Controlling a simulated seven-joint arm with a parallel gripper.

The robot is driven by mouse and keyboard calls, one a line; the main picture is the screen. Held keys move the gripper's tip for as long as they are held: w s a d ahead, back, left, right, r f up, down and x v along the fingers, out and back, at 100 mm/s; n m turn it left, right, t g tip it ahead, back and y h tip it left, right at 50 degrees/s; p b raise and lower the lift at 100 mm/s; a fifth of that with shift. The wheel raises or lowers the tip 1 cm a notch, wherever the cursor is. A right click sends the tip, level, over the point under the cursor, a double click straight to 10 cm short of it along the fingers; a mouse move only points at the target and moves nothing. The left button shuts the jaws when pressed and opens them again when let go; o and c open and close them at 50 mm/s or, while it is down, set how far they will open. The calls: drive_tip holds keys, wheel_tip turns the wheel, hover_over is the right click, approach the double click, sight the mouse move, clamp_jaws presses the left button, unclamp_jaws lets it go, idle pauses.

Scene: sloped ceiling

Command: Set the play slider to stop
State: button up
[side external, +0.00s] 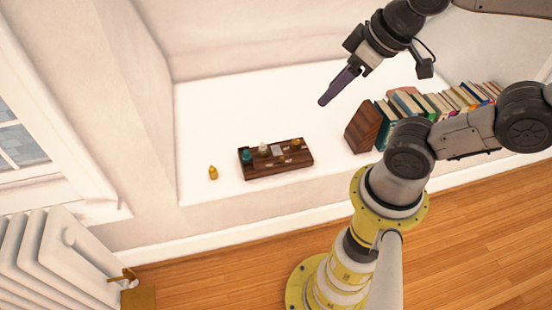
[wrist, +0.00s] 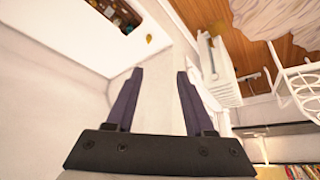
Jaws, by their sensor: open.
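A dark wooden box (side external: 277,165) with several small knobs and pieces on its top stands on the white ledge, left of the books in the side external view. It also shows partly at the top edge of the wrist view (wrist: 112,12). I cannot tell which part is the play slider or where it is set; the details are too small. My gripper (side external: 323,102) is above the ledge, up and to the right of the box, apart from it. In the wrist view my gripper (wrist: 160,75) shows two dark fingers spread apart with nothing between them.
A small yellow object (side external: 213,173) stands on the ledge left of the box. A row of books (side external: 440,105) with a wooden bookend (side external: 363,128) stands to the right. A white radiator (side external: 45,255) is at lower left. The ledge (side external: 220,110) behind the box is clear.

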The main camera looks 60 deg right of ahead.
drive_tip(key=w+d+r+n+t, duration=0.1)
drive_tip(key=w+r, duration=0.1)
drive_tip(key=w, duration=0.6)
drive_tip(key=w+d+r+n+t, duration=0.1)
drive_tip(key=w+d+r, duration=0.15)
drive_tip(key=w, duration=0.55)
drive_tip(key=w+d+f+g+h, duration=0.1)
drive_tip(key=w+d+f, duration=0.3)
drive_tip(key=w+f, duration=0.15)
drive_tip(key=w+d+f+g, duration=0.1)
drive_tip(key=w+d+f, duration=0.2)
drive_tip(key=w+f, duration=0.3)
drive_tip(key=m+g+y, duration=0.1)
drive_tip(key=m+g, duration=0.1)
drive_tip(key=g, duration=0.4)
hover_over(282, 158)
wheel_tip(282, 158, down, 35)
wheel_tip(282, 158, down, 13)
drive_tip(key=shift+d+r, duration=0.1)
